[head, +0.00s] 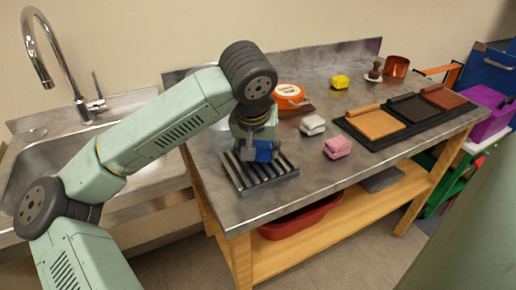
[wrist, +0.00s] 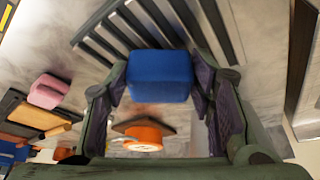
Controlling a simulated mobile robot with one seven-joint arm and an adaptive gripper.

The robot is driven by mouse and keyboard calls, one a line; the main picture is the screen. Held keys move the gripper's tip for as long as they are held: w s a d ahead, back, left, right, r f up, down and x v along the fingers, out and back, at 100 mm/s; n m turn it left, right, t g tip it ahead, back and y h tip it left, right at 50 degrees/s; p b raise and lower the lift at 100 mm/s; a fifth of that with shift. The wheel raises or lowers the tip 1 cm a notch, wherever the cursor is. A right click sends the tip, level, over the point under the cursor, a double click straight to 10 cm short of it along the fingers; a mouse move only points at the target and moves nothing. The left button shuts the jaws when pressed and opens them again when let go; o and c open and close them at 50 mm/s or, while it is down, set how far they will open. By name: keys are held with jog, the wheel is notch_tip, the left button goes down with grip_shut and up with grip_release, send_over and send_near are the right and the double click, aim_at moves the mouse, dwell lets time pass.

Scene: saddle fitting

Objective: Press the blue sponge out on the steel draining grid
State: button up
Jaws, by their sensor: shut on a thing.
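My gripper (head: 257,143) is shut on the blue sponge (head: 263,151) above the steel draining grid (head: 260,178), near the table's front left corner. In the wrist view the blue sponge (wrist: 160,76) sits between the two fingers of my gripper (wrist: 160,82). The grid's dark slats and bright bars (wrist: 135,22) show beyond the sponge in that view. I cannot tell whether the sponge touches the grid. My gripper hides part of the sponge and of the grid in the head view.
An orange pot (head: 289,96), a white sponge (head: 312,125), a pink sponge (head: 337,147) and a yellow sponge (head: 340,82) stand on the steel table (head: 290,205). A black tray with coloured boards (head: 374,123) lies at the right. A sink (head: 60,155) is at the left.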

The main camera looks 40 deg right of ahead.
jog(key=shift+r+p, duration=1.45)
jog(key=shift+r, duration=1.75)
jog(key=shift+f, duration=0.1)
